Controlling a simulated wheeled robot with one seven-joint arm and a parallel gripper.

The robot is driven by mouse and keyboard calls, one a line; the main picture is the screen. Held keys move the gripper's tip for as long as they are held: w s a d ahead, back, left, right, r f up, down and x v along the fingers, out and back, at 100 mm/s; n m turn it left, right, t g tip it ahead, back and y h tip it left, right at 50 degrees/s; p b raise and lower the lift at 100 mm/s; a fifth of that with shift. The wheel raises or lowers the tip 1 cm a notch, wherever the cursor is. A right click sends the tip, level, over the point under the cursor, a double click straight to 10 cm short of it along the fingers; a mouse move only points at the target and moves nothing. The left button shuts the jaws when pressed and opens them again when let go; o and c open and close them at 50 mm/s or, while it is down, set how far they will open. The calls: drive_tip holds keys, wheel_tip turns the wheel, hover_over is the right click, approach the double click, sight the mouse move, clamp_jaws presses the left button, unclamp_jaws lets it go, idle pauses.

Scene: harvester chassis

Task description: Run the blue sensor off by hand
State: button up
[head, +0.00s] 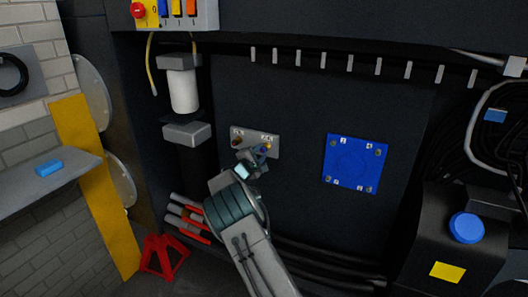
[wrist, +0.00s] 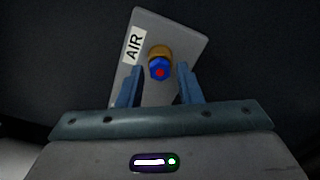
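The blue sensor (wrist: 159,68) is a small blue piece with a red centre, seated in a brass-coloured fitting on a grey plate (wrist: 185,35) marked AIR. In the head view the plate (head: 252,137) is on the dark wall, with a second, brownish fitting (head: 237,143) at its left. My gripper (wrist: 160,72) is open, with one blue-grey finger on each side of the sensor and a visible gap on both sides.
A blue square panel (head: 356,163) is on the wall to the right. A white cylinder (head: 184,92) hangs at upper left. Grey and red hoses (head: 188,217) run below. A shelf (head: 20,188) with a small blue block (head: 49,168) is at far left. A blue round knob (head: 466,227) is at right.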

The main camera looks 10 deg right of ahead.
clamp_jaws()
drive_tip(key=shift+f+b, duration=0.1)
drive_tip(key=shift+b, duration=0.6)
